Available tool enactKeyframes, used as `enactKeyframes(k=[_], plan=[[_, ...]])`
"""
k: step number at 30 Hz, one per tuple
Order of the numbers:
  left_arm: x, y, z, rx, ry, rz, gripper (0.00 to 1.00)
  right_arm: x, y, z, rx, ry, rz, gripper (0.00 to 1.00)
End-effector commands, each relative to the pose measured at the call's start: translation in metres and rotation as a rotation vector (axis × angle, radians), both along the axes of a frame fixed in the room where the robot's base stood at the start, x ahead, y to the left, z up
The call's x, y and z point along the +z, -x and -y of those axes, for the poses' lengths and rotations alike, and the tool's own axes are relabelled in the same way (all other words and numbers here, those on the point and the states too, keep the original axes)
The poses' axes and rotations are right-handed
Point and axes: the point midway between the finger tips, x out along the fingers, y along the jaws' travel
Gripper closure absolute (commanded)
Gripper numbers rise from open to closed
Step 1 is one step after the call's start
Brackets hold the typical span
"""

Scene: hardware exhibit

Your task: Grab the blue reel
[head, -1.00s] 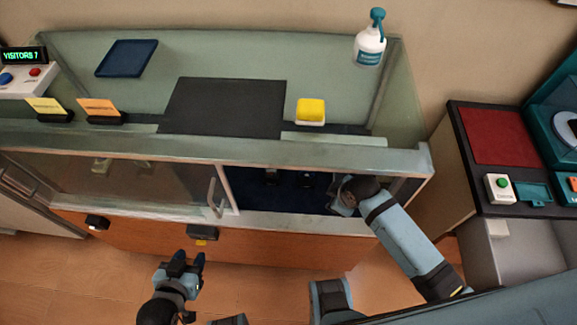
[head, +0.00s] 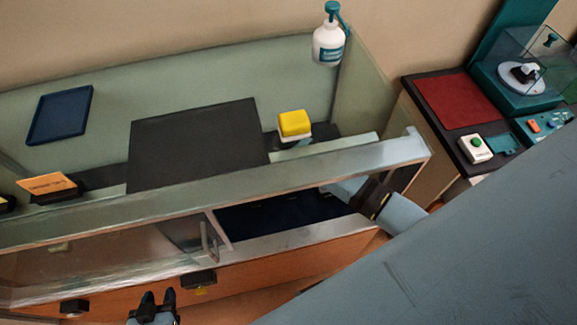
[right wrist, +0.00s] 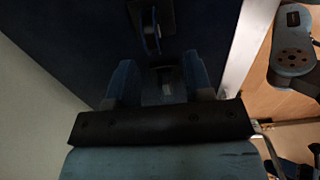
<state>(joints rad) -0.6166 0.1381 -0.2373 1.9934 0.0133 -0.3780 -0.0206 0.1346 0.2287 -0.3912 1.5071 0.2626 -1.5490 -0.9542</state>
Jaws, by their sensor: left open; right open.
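What looks like the blue reel (right wrist: 151,34) shows in the right wrist view as a narrow blue disc in a dark mount, inside the dark interior of the display case. My right gripper (right wrist: 160,82) is open, its two blue fingers apart. The reel lies beyond the fingertips, slightly left of the middle between them, and nothing is clearly held. In the head view my right arm passes through the case's front opening, and the case top hides its gripper and the reel. My left gripper (head: 157,299) is open and empty, in front of the case, at the bottom edge.
The case has a glass sliding door (head: 110,262) with a handle on the left and metal frame edges around the opening. A yellow block (head: 294,123), a pump bottle (head: 328,42) and a blue tray (head: 59,115) are above. A side counter with a red mat (head: 456,101) stands right.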

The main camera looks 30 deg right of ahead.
Motion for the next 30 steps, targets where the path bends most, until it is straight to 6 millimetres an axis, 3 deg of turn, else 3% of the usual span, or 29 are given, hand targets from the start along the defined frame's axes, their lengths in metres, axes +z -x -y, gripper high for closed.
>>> enactKeyframes(k=[8,17,26,30], plan=[[-0.001,-0.001,0.000,0.001,0.000,0.001,0.57,-0.024,-0.001,0.002,-0.003,0.000,0.000,0.53],[-0.003,-0.001,-0.001,0.002,-0.002,0.004,0.57,-0.065,-0.006,0.009,-0.002,0.000,0.000,0.53],[-0.002,-0.002,-0.002,0.002,-0.003,0.004,0.57,-0.070,-0.006,0.009,-0.001,0.001,0.002,0.53],[-0.002,-0.002,-0.002,0.002,-0.003,0.004,0.57,-0.069,-0.006,0.009,-0.001,0.001,0.002,0.85]])
